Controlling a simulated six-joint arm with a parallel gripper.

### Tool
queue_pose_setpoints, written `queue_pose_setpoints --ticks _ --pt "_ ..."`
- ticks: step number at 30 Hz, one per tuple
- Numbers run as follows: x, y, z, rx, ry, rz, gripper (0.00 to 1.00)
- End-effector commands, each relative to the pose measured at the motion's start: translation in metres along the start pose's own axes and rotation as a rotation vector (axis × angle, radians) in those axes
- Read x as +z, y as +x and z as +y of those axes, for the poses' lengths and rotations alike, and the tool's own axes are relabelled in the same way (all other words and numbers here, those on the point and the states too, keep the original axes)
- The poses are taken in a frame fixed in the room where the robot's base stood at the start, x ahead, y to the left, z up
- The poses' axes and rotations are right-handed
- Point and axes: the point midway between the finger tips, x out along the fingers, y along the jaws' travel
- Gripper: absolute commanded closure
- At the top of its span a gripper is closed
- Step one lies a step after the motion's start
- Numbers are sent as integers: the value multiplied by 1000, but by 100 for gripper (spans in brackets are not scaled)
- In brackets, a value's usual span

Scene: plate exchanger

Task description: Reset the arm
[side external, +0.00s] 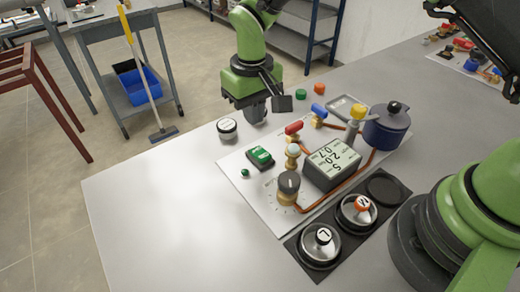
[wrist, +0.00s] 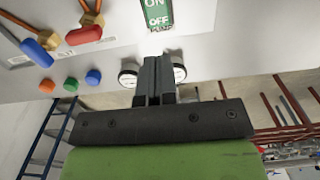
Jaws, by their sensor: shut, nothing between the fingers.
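My gripper (side external: 256,117) hangs above the far edge of the grey table (side external: 150,215), pointing down. Its dark fingers are together with nothing between them. In the wrist view the shut fingers (wrist: 154,65) are at the centre, against the pale tabletop. A white-faced round piece with a dark rim (wrist: 128,78) shows left of the fingers, and a similar round face (wrist: 179,73) shows right of them. The fingers hide what lies between, so I cannot tell if these are one thing. In the side view a white-topped puck (side external: 227,127) stands left of my gripper.
A white board holds a green switch (side external: 260,157), a display box (side external: 331,164), red (side external: 293,128) and blue (side external: 318,110) valves and a blue pot (side external: 387,128). A black tray (side external: 290,247) holds round pieces. Green (side external: 300,94) and orange (side external: 319,88) buttons lie near my gripper. The left tabletop is clear.

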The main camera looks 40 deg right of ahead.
Motion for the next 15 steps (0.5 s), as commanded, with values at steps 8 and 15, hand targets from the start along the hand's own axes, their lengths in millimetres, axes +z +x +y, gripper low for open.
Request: queue_pose_setpoints --ticks 8,15 --pt "5 -52 13 -41 45 65 100" --pt "46 -146 47 -122 138 203 100"
